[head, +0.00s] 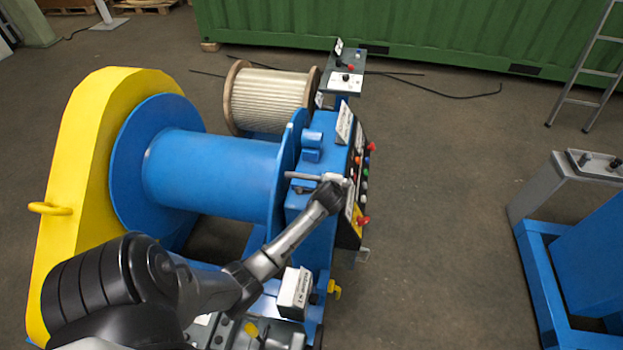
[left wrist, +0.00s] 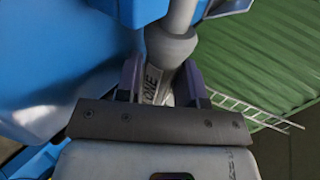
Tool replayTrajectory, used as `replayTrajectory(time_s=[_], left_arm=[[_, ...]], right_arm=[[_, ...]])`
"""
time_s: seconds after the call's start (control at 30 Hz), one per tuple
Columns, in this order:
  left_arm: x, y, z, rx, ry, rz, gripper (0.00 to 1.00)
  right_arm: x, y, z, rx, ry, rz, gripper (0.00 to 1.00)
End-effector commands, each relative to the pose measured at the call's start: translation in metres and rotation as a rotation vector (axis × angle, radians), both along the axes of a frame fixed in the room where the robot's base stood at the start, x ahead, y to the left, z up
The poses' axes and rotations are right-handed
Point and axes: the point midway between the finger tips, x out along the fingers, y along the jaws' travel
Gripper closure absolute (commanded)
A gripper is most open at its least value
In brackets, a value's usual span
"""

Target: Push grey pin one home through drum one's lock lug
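Grey pin one (head: 303,175) lies sideways at the right flange of the blue drum (head: 220,175), its rod pointing left toward the flange. My left gripper (head: 335,181) is at the pin's right end, over the blue housing. In the left wrist view, the pin's grey collar and its grip marked "ONE" (left wrist: 153,84) sit between the two dark fingers of my left gripper (left wrist: 163,85), which is shut on the grip. The rod runs up past blue parts (left wrist: 140,8). Its tip and the lug hole cannot be made out. My right gripper is not in view.
A control panel with coloured buttons (head: 361,178) stands just right of my left gripper. A yellow chain guard (head: 75,170) is at the left, a rope reel (head: 268,98) behind. Another blue frame (head: 548,285) stands at the right, with open floor between.

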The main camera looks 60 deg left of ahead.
Motion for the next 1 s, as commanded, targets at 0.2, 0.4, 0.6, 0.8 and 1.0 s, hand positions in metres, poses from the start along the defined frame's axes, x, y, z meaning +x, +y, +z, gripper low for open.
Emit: replayTrajectory(time_s=[0.2, 0.4, 0.6, 0.8, 1.0], left_arm=[[-0.0001, -0.0002, 0.0004, 0.000, 0.000, 0.000, 0.74], [-0.0002, -0.0003, 0.0002, 0.000, 0.000, 0.000, 0.93], [-0.0003, -0.0004, 0.0002, 0.000, 0.001, -0.001, 1.00], [0.0000, 0.0000, 0.0015, 0.003, -0.001, -0.001, 1.00], [0.0001, 0.0001, 0.0021, 0.003, -0.001, -0.001, 1.00]], right_arm=[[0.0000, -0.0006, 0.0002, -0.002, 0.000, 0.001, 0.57], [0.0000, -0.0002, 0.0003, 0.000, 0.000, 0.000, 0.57], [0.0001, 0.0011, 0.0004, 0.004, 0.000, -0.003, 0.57], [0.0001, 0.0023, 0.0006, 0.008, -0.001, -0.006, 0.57], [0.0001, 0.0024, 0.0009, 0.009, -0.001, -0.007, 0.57]])
